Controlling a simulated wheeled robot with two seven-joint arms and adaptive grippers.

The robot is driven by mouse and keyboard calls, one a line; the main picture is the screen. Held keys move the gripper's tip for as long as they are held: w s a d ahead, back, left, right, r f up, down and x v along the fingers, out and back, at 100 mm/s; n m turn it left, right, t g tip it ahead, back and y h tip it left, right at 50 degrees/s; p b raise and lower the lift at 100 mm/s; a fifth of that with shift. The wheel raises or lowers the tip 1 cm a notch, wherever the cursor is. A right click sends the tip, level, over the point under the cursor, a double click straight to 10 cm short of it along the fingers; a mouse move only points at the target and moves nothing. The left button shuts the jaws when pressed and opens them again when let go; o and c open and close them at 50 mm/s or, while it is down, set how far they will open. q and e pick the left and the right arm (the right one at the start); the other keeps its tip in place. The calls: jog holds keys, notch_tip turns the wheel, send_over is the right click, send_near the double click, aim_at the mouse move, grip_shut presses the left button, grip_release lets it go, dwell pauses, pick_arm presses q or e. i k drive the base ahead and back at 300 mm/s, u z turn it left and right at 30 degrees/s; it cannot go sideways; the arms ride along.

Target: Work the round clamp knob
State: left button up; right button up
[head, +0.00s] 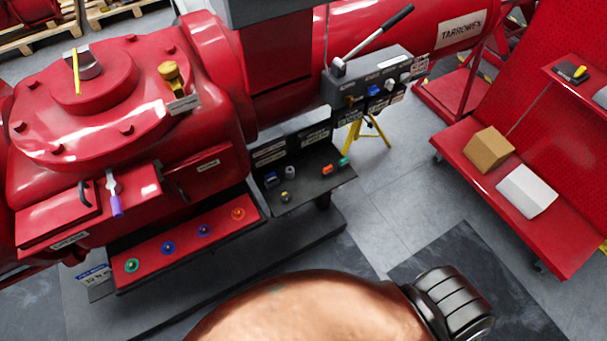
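No knob's label is readable enough to tell me which one is the round clamp knob. A gold-coloured knob (172,73) stands upright on the red valve actuator (100,110), with a small label plate in front of it. Several small coloured round knobs, including a blue one (168,247) and an orange one (238,213), sit in a row on the red lower panel (190,238). Neither of my grippers is in view. A copper-coloured, rounded part of my own body fills the bottom middle.
A black tray (318,178) holds several small coloured fittings. A grey valve block (385,80) with a long lever (380,35) is above it. A red cart (490,190) at right carries a tan box (488,149) and a white box (527,191). Grey floor lies between.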

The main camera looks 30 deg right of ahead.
aim_at(285, 197)
jog(key=z, duration=0.5)
jog(key=k, duration=1)
jog(key=u, duration=0.75)
jog(key=i, duration=1.3)
jog(key=z, duration=0.35)
